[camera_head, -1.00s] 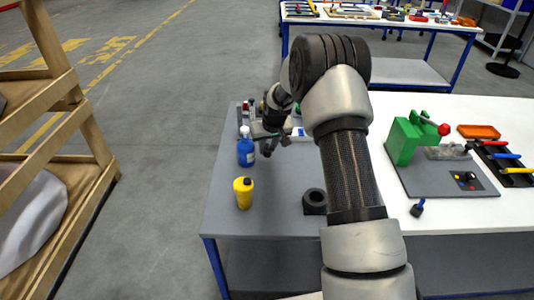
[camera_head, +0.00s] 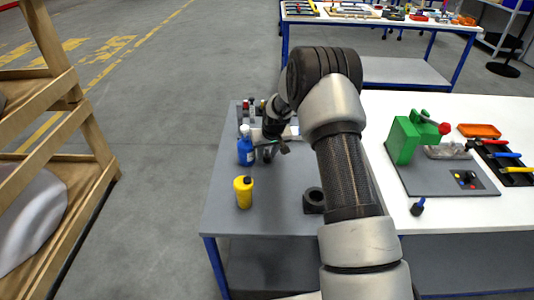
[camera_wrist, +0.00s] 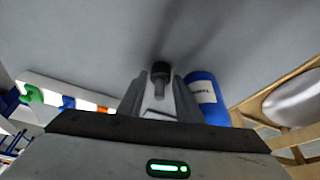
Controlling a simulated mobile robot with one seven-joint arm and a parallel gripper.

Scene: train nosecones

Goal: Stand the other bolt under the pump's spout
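A bolt (camera_wrist: 160,73) with a black head and grey shank shows between my gripper's fingers in the wrist view. My gripper (camera_wrist: 159,100) appears open, with a finger on each side of the bolt; I see no firm contact. In the head view my gripper (camera_head: 276,153) is low over the grey table part, right beside the blue bottle (camera_head: 246,150), which also shows in the wrist view (camera_wrist: 206,100). The bolt cannot be made out there. A green device (camera_head: 404,138) with a red-knobbed lever, seemingly the pump, stands on a grey board at right; its spout is unclear.
A yellow bottle (camera_head: 243,192) stands near the table's left edge. A dark block with a hole (camera_head: 313,200) lies near the front. Small items (camera_head: 247,110) stand behind the blue bottle. An orange tray (camera_head: 478,131) lies far right. A wooden rack (camera_head: 92,130) stands left.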

